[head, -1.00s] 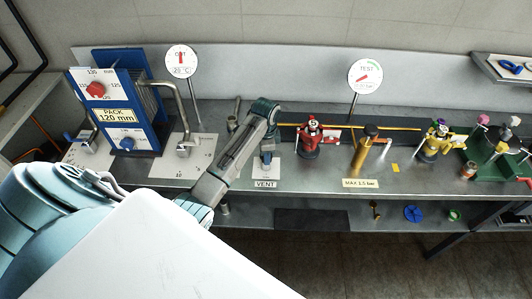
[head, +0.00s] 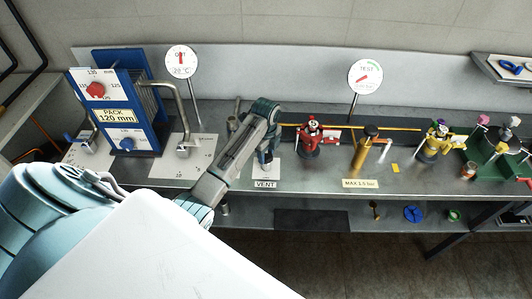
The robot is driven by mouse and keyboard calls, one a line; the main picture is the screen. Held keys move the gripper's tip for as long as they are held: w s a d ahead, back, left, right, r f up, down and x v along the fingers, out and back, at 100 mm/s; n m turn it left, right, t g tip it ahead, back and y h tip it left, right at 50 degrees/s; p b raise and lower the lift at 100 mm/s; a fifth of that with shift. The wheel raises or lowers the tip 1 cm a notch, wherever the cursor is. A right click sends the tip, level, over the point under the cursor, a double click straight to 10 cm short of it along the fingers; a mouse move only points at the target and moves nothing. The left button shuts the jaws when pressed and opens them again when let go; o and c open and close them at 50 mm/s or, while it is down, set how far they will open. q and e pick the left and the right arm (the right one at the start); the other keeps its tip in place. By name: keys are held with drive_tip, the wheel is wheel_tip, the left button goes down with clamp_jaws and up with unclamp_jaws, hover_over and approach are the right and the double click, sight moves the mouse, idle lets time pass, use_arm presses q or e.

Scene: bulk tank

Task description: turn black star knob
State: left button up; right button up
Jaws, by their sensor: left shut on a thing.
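My left arm comes in from the lower left and its forearm reaches up over the bench. My left gripper (head: 266,157) points down at the small white plate (head: 261,172) marked VENT. It is shut on the small knob there, which I take to be the black star knob. The jaws and wrist cover the knob, so its star shape and angle cannot be made out. My right gripper is not in view.
Left of the gripper stand a blue plate pack (head: 125,115) and a bent grey pipe (head: 167,95). To the right are a red valve (head: 311,138), a brass pump-like fitting (head: 364,150) and a yellow valve (head: 436,143). Two dial gauges (head: 181,61) (head: 365,77) stand behind.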

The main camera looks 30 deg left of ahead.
use_arm(q)
drive_tip(key=shift+m, duration=0.3)
drive_tip(key=o, duration=1)
